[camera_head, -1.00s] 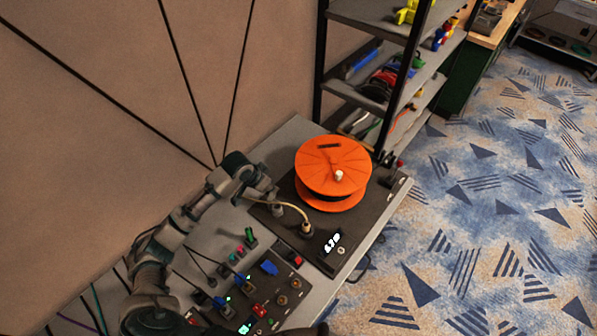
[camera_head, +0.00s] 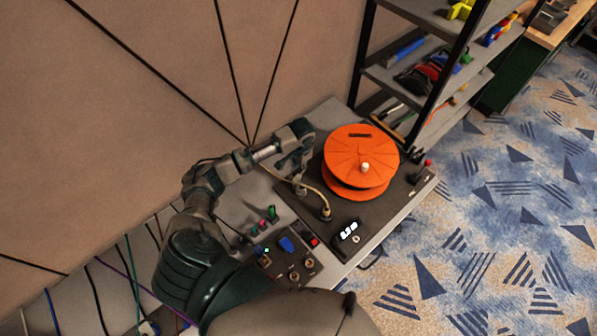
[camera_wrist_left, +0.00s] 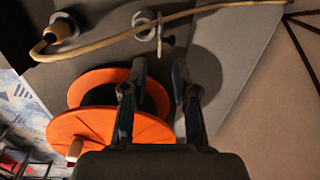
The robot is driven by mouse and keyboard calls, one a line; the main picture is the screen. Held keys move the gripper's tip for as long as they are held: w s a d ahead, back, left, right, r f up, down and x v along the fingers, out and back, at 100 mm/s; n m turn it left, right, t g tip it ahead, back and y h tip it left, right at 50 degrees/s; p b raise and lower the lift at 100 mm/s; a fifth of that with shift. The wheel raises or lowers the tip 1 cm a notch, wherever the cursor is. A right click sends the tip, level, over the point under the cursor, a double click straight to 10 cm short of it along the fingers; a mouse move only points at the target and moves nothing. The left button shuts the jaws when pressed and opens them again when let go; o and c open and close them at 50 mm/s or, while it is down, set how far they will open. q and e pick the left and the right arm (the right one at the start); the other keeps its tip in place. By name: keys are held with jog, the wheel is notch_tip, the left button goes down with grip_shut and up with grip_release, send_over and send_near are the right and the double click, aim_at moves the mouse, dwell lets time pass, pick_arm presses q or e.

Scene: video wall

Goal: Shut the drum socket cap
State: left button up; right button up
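The orange drum (camera_head: 357,153) sits on a dark panel on the bench; it also shows in the left wrist view (camera_wrist_left: 95,130). Beside it in the left wrist view is a grey round socket (camera_wrist_left: 143,22) with a thin grey upright piece (camera_wrist_left: 160,38), which looks like its cap standing open. This socket shows small in the head view (camera_head: 300,189). My left gripper (camera_wrist_left: 160,68) is open and empty, its fingertips apart and short of the cap, over the panel beside the drum. In the head view the left gripper (camera_head: 297,170) is small and partly hidden. My right gripper is not seen.
A plug (camera_head: 326,213) with a beige cable (camera_head: 312,190) sits in a second socket near the drum; the cable passes by the cap. A display (camera_head: 348,232) and a block with switches (camera_head: 290,255) lie nearer. A shelf rack (camera_head: 420,75) stands behind.

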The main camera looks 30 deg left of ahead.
pick_arm(q)
jog(key=f, duration=0.6)
jog(key=shift+a, duration=0.3)
jog(key=shift+r, duration=0.1)
grip_shut()
